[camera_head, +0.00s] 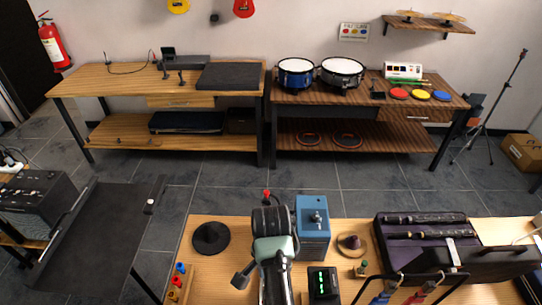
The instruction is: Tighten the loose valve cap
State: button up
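I cannot pick out a loose valve cap for certain. A small green and brass-coloured piece (361,269) is right of the centre of that bench. A blue box with a metal fitting on top (314,228) stands near its far edge. A pale green and black jointed body (275,249), which looks like my arm, rises over the middle of the bench. I cannot make out any gripper fingers on it.
A dark round cone-shaped piece (211,238) and a brown one (351,244) lie on the bench. A black display with green digits (323,284) is at the front. An open case with dark tubes (385,255) fills the right.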

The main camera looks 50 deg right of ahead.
jog(key=shift+r, duration=2.1)
